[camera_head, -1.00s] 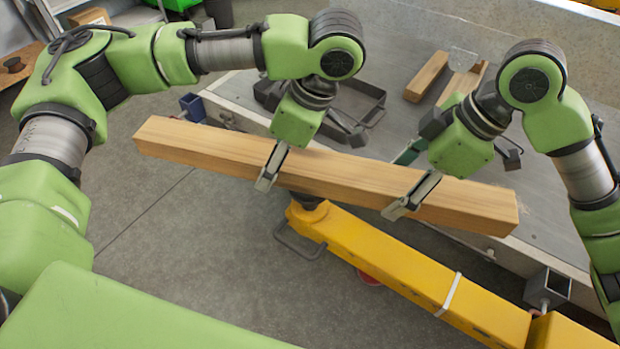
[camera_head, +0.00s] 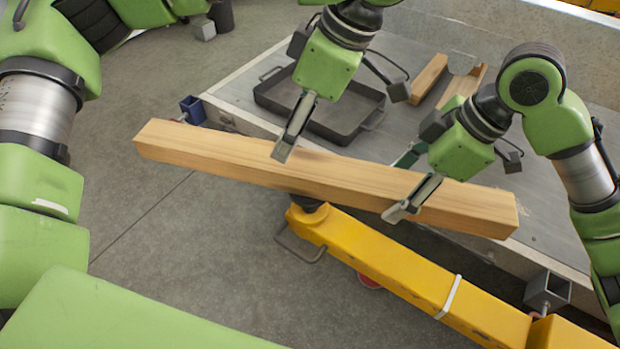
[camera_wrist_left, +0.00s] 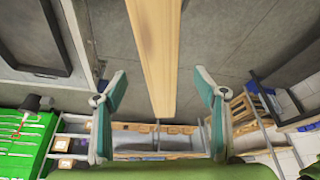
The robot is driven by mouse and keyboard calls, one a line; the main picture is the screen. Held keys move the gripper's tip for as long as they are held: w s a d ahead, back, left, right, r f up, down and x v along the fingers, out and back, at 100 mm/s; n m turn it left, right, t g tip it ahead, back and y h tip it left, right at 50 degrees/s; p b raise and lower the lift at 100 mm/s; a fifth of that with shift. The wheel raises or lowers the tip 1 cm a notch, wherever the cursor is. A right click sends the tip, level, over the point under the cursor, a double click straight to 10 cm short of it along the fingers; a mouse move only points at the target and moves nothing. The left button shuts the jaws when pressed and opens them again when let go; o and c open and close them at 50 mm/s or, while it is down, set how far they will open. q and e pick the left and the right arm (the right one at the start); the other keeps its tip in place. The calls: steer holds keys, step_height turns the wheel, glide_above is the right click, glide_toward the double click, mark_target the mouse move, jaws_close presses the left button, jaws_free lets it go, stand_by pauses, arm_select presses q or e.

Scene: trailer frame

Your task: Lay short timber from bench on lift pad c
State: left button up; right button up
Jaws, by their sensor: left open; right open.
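A long, square timber (camera_head: 240,165) lies across the top of a dark round lift pad (camera_head: 306,202) at the end of a yellow lift arm (camera_head: 400,270). The timber hides most of the pad, and its ends overhang both sides. My left gripper (camera_head: 285,150) is open, raised just above the timber's middle; in the left wrist view its open fingers (camera_wrist_left: 160,85) flank the timber (camera_wrist_left: 157,45) with gaps. My right gripper (camera_head: 405,205) is open at the timber's right part; whether it touches the wood I cannot tell.
On the grey bench (camera_head: 550,190) behind are a black tray (camera_head: 345,135) and shorter wood pieces (camera_head: 430,77). A metal bracket (camera_head: 547,290) stands near the bench's front right. The grey floor (camera_head: 180,260) at front left is clear.

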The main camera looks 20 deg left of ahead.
steer(key=v, duration=1.2)
stand_by(0.4)
